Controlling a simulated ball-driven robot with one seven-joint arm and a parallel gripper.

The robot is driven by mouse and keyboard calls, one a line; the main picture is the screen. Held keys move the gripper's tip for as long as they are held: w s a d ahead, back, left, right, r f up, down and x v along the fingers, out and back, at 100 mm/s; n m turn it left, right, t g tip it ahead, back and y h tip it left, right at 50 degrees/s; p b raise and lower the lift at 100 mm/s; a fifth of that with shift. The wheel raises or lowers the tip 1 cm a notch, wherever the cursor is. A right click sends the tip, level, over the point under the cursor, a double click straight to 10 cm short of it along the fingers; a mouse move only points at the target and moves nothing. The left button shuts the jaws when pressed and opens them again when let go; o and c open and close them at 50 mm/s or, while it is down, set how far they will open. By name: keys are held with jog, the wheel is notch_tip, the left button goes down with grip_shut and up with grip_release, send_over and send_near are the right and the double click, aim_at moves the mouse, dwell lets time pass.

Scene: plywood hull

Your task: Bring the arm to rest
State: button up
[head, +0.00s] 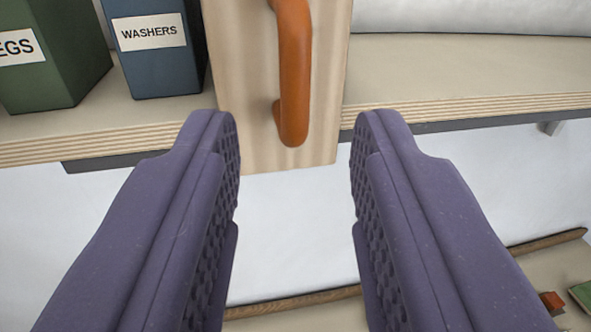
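My gripper (293,135) is open, with its two purple textured fingers spread wide and nothing between them. An orange handle (294,75) on a pale wooden panel (245,100) is in line with the gap between the fingertips. The handle runs upright and its upper end meets the top of the picture. The fingers do not close on the handle; I cannot tell how far beyond the fingertips it lies.
A plywood shelf (440,85) crosses behind the panel. A blue box labelled WASHERS (157,65) and a green box labelled EGS (45,65) stand on it at left. Lower right, a wooden rail (545,240) edges a surface with a small red block (552,301) and a green item (584,293).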

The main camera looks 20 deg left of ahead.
dwell(0.4)
jog(key=s+d+f+m+h+b, duration=0.2)
jog(key=d+f+b, duration=0.4)
jog(key=b, duration=0.8)
jog(key=s+d+f+m+g+h+b, duration=0.1)
jog(key=s+d+f+m+h+b, duration=0.1)
jog(key=s+d+f+h+b, duration=0.2)
jog(key=d+f+h+b, duration=0.1)
jog(key=d+f+b, duration=0.2)
jog(key=d+b, duration=0.3)
jog(key=shift+s+m+b, duration=0.3)
jog(key=shift+s+b, duration=0.05)
jog(key=shift+b, duration=1.8)
jog(key=shift+o, duration=0.3)
jog(key=shift+f, duration=0.15)
